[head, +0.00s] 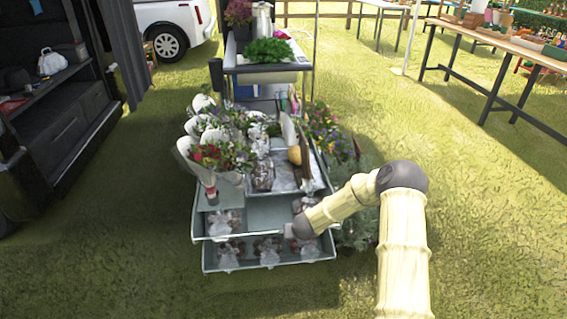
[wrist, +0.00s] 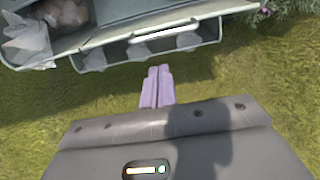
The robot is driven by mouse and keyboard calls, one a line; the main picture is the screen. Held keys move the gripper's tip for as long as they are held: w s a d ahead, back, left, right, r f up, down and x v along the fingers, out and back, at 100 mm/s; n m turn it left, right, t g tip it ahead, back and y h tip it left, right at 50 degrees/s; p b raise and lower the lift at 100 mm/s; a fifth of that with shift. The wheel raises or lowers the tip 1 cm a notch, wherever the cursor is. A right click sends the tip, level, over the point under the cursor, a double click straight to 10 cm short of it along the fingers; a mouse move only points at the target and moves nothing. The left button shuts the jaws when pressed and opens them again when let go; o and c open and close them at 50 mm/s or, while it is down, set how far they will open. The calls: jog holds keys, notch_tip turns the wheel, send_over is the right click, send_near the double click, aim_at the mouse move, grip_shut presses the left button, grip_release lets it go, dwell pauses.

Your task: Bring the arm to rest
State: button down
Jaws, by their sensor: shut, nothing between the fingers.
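My gripper (wrist: 158,72) shows in the wrist view with its two pale purple fingers side by side, shut and empty. The fingers point toward the edge of a grey metal tray, with grass below them. In the head view my arm reaches in from the lower right, bent at the elbow. Its dark wrist end is at the front right corner of the flower stand's upper tray (head: 262,233). The fingers are too small there to tell whether they touch the tray.
A lower tray (head: 215,267) holds several clear-wrapped bundles. Wrapped bouquets (head: 210,160) crowd the stand's left side. A dark shelf unit (head: 70,115) stands left, and a long wooden table (head: 500,45) is at the back right. The grass on the right is open.

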jog(key=s+a+r+n+y, duration=0.1)
jog(key=s+r+n, duration=0.4)
jog(key=r+n, duration=0.3)
jog(key=s+a+r+n, duration=0.1)
jog(key=s+r+n, duration=0.4)
jog(key=n, duration=0.5)
jog(key=s+d+r+n+g, duration=0.1)
jog(key=s+d+r+n, duration=0.1)
jog(key=s+r+n, duration=0.35)
jog(key=s+d+r+n+g+h, duration=0.1)
jog(key=s+d+r+n+g, duration=0.1)
jog(key=s+n, duration=0.5)
jog(key=s+d+r+n+g, duration=0.1)
jog(key=s+d+r+n, duration=0.15)
jog(key=s+n, duration=0.35)
notch_tip(320, 180, up, 29)
jog(key=s+m+p, duration=0.1)
jog(key=p, duration=2.7)
jog(key=shift+f, duration=0.2)
jog(key=shift+s+a, duration=0.1)
